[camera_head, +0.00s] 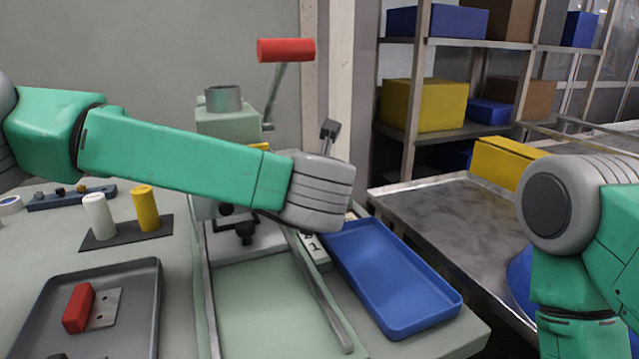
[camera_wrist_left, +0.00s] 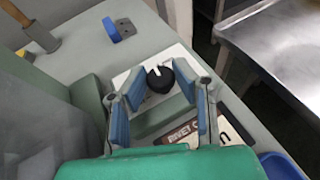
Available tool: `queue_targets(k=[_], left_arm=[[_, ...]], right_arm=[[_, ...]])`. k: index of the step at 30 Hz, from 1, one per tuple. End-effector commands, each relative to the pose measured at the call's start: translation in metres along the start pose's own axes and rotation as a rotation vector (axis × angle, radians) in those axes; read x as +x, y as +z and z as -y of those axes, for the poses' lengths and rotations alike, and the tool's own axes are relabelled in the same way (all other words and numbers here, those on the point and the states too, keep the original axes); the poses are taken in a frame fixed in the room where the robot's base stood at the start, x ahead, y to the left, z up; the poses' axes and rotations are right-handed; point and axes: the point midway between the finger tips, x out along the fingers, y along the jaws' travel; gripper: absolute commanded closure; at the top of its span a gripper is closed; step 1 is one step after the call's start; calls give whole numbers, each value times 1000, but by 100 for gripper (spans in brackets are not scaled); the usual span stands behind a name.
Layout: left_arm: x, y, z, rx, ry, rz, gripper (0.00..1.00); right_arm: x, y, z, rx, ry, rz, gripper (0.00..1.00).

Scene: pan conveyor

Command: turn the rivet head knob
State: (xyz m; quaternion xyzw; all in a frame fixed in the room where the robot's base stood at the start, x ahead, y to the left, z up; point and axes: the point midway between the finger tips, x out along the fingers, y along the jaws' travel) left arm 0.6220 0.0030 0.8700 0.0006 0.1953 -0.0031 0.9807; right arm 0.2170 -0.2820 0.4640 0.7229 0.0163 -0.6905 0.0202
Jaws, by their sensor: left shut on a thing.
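The rivet head knob (camera_wrist_left: 160,79) is black with a white pointer mark and sits on a white panel (camera_wrist_left: 122,78) in the left wrist view. My left gripper (camera_wrist_left: 161,84) has a blue-padded finger on each side of the knob and is shut on it. The white pointer line faces up and left in that view. In the head view my left wrist (camera_head: 318,192) hides the knob and fingers. My right gripper is out of view; only its arm shows.
The green press (camera_head: 225,122) with its red handle (camera_head: 286,50) stands behind my left arm. A blue tray (camera_head: 437,310) lies right of the press, and a grey tray (camera_head: 150,300) holds a red block (camera_head: 77,308). A metal table (camera_head: 420,225) stands at right.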

Motion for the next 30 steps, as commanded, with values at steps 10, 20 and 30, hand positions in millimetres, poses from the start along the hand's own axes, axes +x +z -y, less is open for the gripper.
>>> queue_targets(k=[10, 20, 30], left_arm=[[0, -4, 2, 4, -5, -8, 58], [-21, -2, 2, 3, -5, -5, 58], [-92, -3, 3, 5, -7, -6, 58]], right_arm=[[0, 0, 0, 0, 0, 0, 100], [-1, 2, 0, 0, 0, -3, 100], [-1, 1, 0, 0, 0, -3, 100]])
